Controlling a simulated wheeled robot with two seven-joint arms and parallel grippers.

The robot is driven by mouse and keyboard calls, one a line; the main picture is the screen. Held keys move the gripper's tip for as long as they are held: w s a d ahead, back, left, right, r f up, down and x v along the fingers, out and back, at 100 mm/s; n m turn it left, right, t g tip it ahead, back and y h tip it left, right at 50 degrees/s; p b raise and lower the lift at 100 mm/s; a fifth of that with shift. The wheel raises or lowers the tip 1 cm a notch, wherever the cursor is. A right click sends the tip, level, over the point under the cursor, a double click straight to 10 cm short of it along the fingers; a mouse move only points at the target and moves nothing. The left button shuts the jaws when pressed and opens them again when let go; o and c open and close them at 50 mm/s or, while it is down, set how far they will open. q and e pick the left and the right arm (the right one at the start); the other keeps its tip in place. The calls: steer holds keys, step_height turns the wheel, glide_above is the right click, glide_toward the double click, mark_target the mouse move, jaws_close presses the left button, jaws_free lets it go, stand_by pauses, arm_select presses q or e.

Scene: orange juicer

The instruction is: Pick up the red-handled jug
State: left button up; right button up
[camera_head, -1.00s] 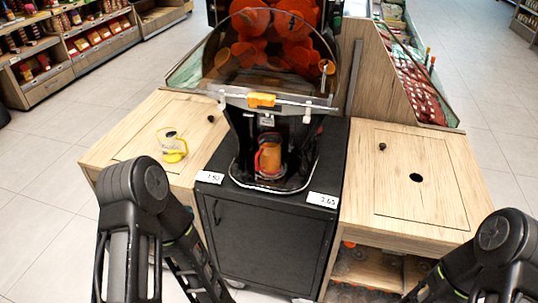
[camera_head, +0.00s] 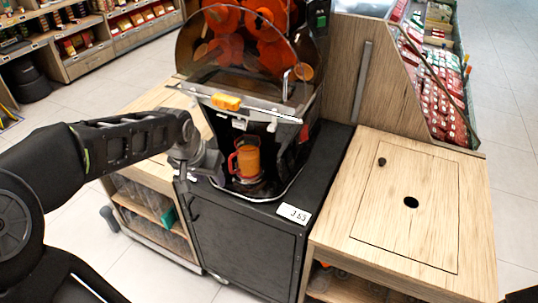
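The red-handled jug (camera_head: 248,160) stands upright in the juicer's lower bay. It looks filled with orange juice, and its red handle is on its left side. My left gripper (camera_head: 214,168) is at the left edge of the bay, just left of the handle and apart from the jug as far as I can see. Its fingers are small and dark here, so I cannot tell whether they are open or shut. My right gripper is not in view.
The juicer (camera_head: 268,100) with its clear cover rises above the jug on a black cabinet (camera_head: 245,245). A price tag (camera_head: 294,214) is at the cabinet's front edge. My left arm covers part of the left counter.

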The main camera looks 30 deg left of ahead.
arm_select(q)
steer(key=s, duration=0.1)
steer(key=p, duration=0.3)
glide_above(230, 159)
steer(key=s, duration=0.2)
steer(key=shift+s+d+f, duration=0.15)
steer(key=shift+s+d, duration=0.05)
steer(key=shift+d, duration=0.05)
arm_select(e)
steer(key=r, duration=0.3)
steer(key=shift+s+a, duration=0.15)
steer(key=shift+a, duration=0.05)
arm_select(q)
steer(key=x, duration=0.5)
steer(key=shift+p, duration=0.3)
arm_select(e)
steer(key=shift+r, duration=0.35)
arm_select(q)
steer(key=shift+c, duration=0.3)
